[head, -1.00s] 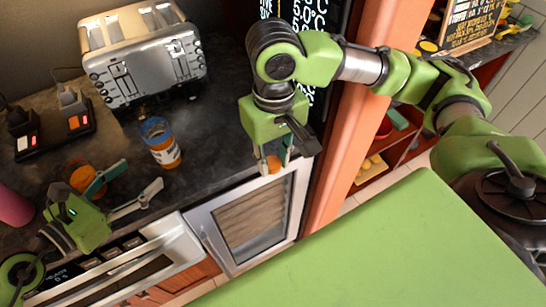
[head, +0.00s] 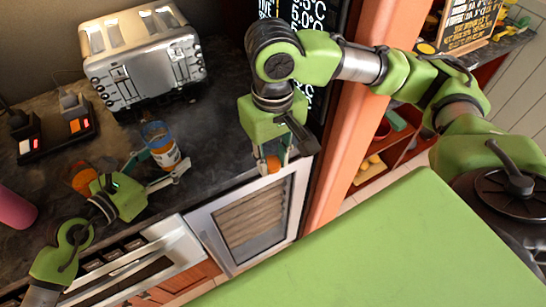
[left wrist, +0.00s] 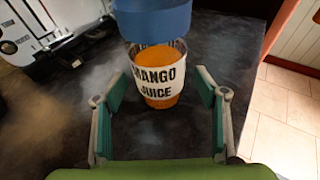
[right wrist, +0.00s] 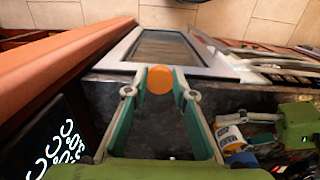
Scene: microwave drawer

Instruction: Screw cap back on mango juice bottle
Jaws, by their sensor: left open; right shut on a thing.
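The mango juice bottle (head: 166,158) stands upright on the dark counter, with a blue upper part, orange juice and a white label. The label reads "MANGO JUICE" in the left wrist view (left wrist: 158,82). My left gripper (head: 162,168) is open, its fingers on either side of the bottle; the left wrist view shows gaps between fingers and bottle. My right gripper (head: 272,163) is shut on the round orange cap (right wrist: 160,80), held near the counter's front edge, right of the bottle. The bottle also shows in the right wrist view (right wrist: 230,137).
A silver toaster (head: 145,60) stands behind the bottle. A dark device with lit switches (head: 55,135) and a pink cylinder (head: 14,207) are at the left. An orange round item (head: 82,180) lies beside my left gripper. Bare counter lies between bottle and cap.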

